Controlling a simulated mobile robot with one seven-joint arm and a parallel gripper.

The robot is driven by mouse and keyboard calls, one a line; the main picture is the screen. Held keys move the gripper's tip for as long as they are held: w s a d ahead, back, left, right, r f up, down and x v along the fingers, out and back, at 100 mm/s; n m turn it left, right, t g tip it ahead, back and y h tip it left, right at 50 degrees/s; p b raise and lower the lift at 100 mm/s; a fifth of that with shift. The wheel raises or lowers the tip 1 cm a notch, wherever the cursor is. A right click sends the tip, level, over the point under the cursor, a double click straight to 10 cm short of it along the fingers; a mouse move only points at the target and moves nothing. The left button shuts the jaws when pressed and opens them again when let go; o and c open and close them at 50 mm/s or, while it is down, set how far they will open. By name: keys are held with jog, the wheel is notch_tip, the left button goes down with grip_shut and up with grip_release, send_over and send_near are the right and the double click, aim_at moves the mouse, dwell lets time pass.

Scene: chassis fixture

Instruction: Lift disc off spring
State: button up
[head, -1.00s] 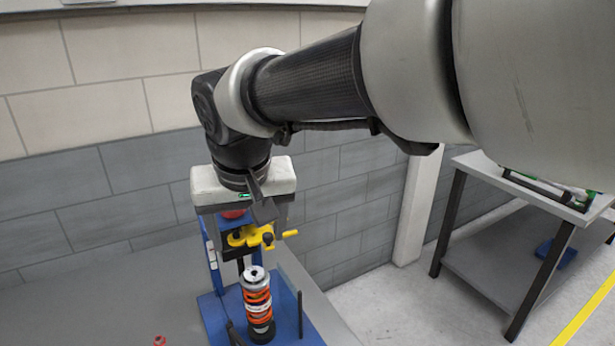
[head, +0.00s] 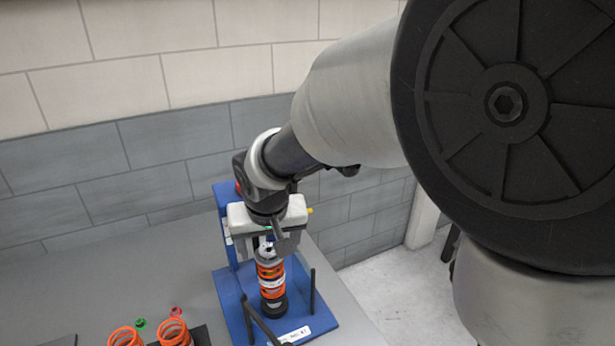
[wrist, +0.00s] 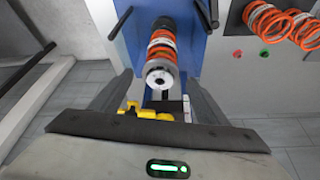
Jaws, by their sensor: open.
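The orange coil spring (head: 271,284) stands upright on the blue fixture base (head: 234,307). It also shows in the wrist view (wrist: 162,47). A silver disc (wrist: 159,78) with a central hole sits on the spring's end. In the head view the disc is mostly hidden by my gripper (head: 267,245). My gripper is open and empty, just above the spring's top. In the wrist view its two fingers (wrist: 160,85) are on either side of the disc, with gaps visible. I cannot tell whether the fingertips are level with the disc.
A blue fixture column (head: 222,200) stands behind the spring, with yellow clamp parts (wrist: 150,115) near my gripper. Thin black rods (head: 312,292) flank the spring. Loose orange springs (head: 173,332), a red cap (head: 176,311) and a green cap (head: 140,323) lie left on the grey table.

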aim_at(269, 253)
jog(key=shift+f, duration=0.1)
jog(key=c, duration=1.2)
notch_tip(269, 253, up, 10)
jog(key=shift+f+b, duration=2.95)
jog(key=shift+f, duration=1)
